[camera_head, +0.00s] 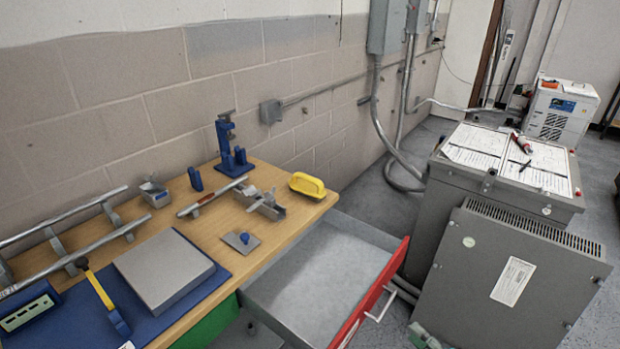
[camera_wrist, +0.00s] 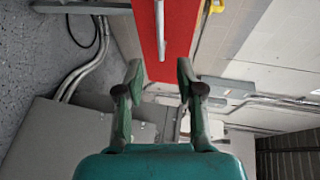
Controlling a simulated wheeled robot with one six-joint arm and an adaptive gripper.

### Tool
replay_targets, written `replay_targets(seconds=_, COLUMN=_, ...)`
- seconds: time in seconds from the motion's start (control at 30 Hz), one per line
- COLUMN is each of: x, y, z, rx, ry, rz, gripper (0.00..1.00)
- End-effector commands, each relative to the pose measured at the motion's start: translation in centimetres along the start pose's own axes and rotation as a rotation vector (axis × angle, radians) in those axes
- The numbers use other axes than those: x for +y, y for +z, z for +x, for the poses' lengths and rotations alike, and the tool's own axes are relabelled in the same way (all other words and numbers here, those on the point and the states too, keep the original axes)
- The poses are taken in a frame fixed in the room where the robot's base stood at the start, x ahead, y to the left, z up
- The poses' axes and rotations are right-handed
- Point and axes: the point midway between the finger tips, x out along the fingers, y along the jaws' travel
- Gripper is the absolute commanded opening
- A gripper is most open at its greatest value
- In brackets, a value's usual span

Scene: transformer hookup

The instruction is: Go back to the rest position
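My gripper (camera_wrist: 160,72) is open in the wrist view, its two green fingers apart with nothing between them. Beyond the fingertips are the red drawer front (camera_wrist: 178,30) and its pale bar handle (camera_wrist: 160,28); the fingers look clear of the handle. In the head view the drawer (camera_head: 318,275) is pulled out of the workbench and looks empty, with its handle (camera_head: 381,304) facing the aisle. A small greenish part at the bottom edge of the head view may be my gripper, mostly cut off.
The grey transformer cabinet (camera_head: 505,275), with papers and a red tool on top, stands right of the drawer. Conduits (camera_head: 397,175) run down the wall behind.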

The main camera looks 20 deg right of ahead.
Motion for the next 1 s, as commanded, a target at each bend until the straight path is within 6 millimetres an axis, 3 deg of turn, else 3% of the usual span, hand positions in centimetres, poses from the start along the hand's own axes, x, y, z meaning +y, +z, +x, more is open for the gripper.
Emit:
replay_targets(seconds=0.17, x=1.1, y=1.8, z=0.0, rx=0.01, ry=0.035, rz=-0.013, gripper=0.37)
replay_targets(seconds=0.3, x=3.8, y=5.9, z=-0.7, rx=0.042, ry=0.127, rz=-0.062, gripper=0.37)
replay_targets(seconds=0.47, x=6.5, y=11.1, z=-3.0, rx=0.085, ry=0.25, rz=-0.175, gripper=0.37)
replay_targets(seconds=0.63, x=8.0, y=15.6, z=-6.9, rx=0.121, ry=0.357, rz=-0.334, gripper=0.37)
replay_targets(seconds=0.77, x=8.0, y=18.2, z=-10.4, rx=0.137, ry=0.414, rz=-0.481, gripper=0.37)
replay_targets(seconds=1.0, x=5.3, y=21.6, z=-17.2, rx=0.146, ry=0.455, rz=-0.791, gripper=0.37)
